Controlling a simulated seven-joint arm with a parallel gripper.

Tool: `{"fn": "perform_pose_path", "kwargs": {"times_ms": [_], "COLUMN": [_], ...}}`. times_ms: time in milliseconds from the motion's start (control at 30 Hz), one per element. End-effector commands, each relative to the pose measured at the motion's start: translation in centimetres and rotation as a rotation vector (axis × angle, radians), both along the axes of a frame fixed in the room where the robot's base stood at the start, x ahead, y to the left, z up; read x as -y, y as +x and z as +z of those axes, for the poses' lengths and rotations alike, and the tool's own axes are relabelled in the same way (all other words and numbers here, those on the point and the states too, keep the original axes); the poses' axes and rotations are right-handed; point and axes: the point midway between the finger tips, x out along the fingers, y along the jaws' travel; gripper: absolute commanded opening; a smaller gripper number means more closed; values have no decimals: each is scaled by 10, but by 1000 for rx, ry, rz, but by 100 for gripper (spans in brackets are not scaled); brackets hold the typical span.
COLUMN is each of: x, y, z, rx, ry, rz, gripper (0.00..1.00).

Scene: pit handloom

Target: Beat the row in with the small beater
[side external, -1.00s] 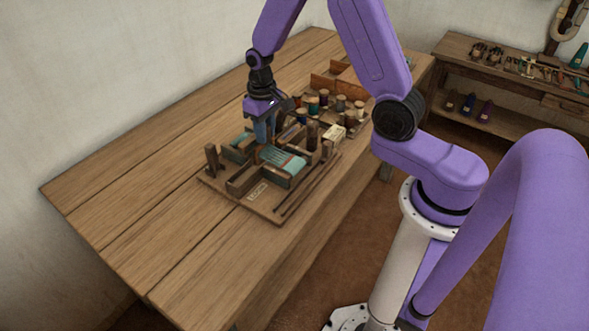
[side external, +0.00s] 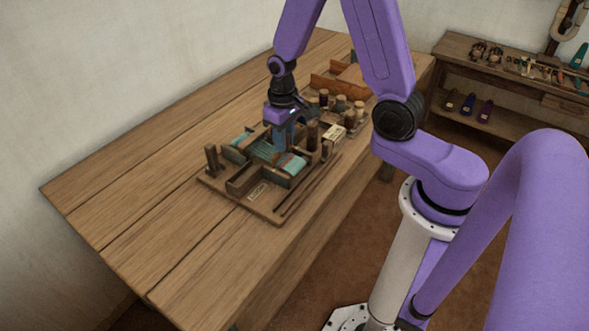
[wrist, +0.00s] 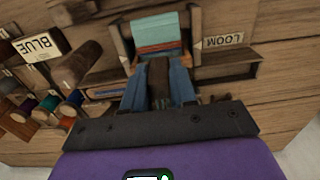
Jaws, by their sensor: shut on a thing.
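My gripper (side external: 284,146) is over the small loom, with its blue fingers pointing down. In the wrist view its fingers (wrist: 159,88) are shut on a dark brown wooden piece, the small beater (wrist: 159,72). The beater's lower end is at the near edge of the teal cloth, and I cannot tell whether it touches the row. The loom's teal threads and cloth (side external: 293,163) show on both sides of the fingers in the side view.
A LOOM label (wrist: 223,41) lies beside the loom. A BLUE label (wrist: 36,44) and several thread spools (wrist: 48,103) stand on the other side. In the side view an upright peg (side external: 312,135) stands close to my gripper. The table's left part (side external: 130,205) is clear.

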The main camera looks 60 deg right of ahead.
Motion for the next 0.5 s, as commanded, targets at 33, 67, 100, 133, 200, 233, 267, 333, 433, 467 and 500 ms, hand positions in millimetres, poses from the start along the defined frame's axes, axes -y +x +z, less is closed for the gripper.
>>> {"fn": "perform_pose_path", "kwargs": {"times_ms": [33,67,100,133,200,233,267,333,433,467,500], "x": [0,0,0,0,0,0,0,0,0,-1,-1], "y": [-3,-4,-6,-8,-11,-11,-12,-13,-13,-12,-10], "z": [0,1,0,0,0,0,0,0,-1,-1,-1], "rx": [0,1,0,-1,-4,-5,-6,-10,-12,-12,-12], "ry": [0,0,0,0,0,0,0,0,0,0,0], "rz": [1,1,1,1,1,1,1,1,1,1,1], "gripper": [7,7,7,7,7,7,7,7,7,7,7]}}
